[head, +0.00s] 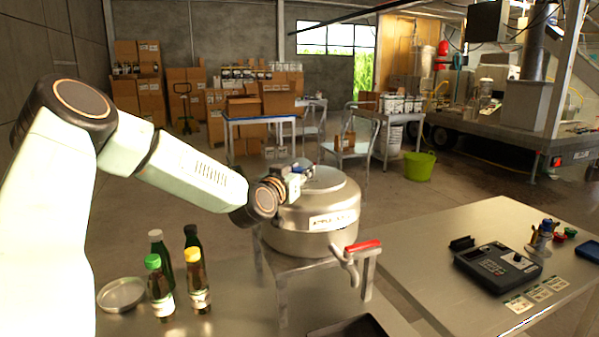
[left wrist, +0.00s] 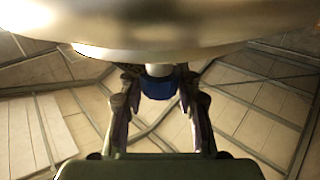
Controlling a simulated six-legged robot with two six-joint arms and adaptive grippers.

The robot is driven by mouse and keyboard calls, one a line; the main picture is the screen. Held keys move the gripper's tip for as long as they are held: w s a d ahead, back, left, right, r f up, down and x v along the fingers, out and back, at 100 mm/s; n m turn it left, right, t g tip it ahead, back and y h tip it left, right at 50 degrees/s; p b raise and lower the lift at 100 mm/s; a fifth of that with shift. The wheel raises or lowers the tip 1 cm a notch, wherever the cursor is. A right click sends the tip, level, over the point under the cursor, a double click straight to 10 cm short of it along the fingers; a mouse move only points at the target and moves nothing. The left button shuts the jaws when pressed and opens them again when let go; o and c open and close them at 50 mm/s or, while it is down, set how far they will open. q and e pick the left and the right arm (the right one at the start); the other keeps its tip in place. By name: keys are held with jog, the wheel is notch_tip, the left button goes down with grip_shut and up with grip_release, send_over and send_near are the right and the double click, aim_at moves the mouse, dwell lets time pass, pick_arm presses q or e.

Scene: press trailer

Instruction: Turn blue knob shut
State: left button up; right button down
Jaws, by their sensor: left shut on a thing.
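The blue knob (left wrist: 158,86) shows in the left wrist view, on a short pale stem beside a rounded metal vessel. My left gripper (left wrist: 159,82) has one finger on each side of the knob and is shut on it. In the head view, my left arm reaches from the left to the far left side of the steel vessel (head: 285,222), which has a white label. There the left gripper (head: 293,182) is small and its fingers are partly hidden. My right gripper is not in view.
Several bottles (head: 161,285) and a round metal dish (head: 121,294) stand at the lower left. A black keypad device (head: 497,266) lies on the right table (head: 420,260). Cartons and chairs stand behind.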

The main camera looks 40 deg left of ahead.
pick_arm(q)
jog(key=shift+d, duration=0.1)
jog(key=shift+c, duration=1.4)
